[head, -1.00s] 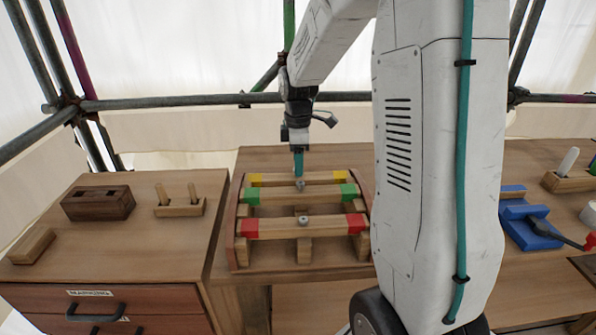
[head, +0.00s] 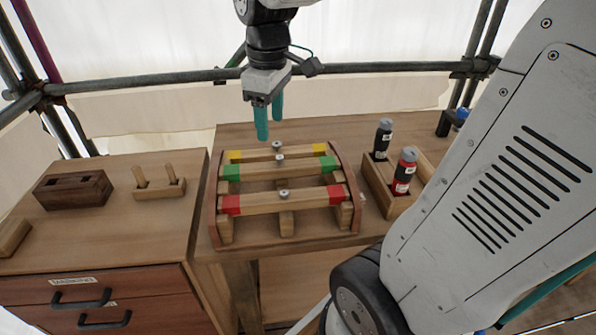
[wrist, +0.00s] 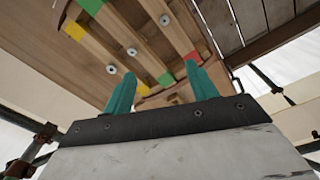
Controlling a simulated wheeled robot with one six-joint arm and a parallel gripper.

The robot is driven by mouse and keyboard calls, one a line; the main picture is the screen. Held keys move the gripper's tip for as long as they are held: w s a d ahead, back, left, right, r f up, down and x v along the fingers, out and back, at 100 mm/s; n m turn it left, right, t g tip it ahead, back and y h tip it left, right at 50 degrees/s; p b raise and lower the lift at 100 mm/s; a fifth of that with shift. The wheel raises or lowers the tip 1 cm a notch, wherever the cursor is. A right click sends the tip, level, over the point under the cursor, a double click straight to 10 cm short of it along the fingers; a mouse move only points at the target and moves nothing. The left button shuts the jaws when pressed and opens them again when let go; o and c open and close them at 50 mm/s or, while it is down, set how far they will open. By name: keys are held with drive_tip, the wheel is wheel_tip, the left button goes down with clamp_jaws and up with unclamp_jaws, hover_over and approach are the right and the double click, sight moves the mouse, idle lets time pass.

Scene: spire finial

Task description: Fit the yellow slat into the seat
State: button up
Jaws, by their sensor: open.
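The yellow slat (head: 258,156) is a wooden bar with yellow ends. It lies across the back row of the curved-sided wooden rack (head: 349,180), behind the green-ended slat (head: 256,173); a small metal knob (head: 276,145) stands at its middle. The seat under it is hidden, so I cannot tell how deep the slat sits. In the wrist view the yellow slat (wrist: 97,49) shows beyond the fingers. My gripper (head: 270,128) is open and empty, its teal fingers pointing down above the back of the rack, apart from the slat.
The red-ended slat (head: 260,204) lies in the front row. A wooden holder (head: 378,191) with a black bottle (head: 383,138) and a red bottle (head: 404,171) stands right of the rack. A dark block (head: 73,190) and a pegged block (head: 160,190) stand on the left cabinet.

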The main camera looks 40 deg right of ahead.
drive_tip(key=s+a+f+m, duration=0.1)
drive_tip(key=s+a+m, duration=0.2)
drive_tip(key=s, duration=0.4)
drive_tip(key=s+a+m, duration=0.3)
drive_tip(key=s, duration=0.5)
drive_tip(key=shift+a+f+t, duration=0.2)
drive_tip(key=shift+f+t, duration=0.1)
drive_tip(key=shift+f, duration=0.1)
drive_tip(key=shift+s, duration=0.15)
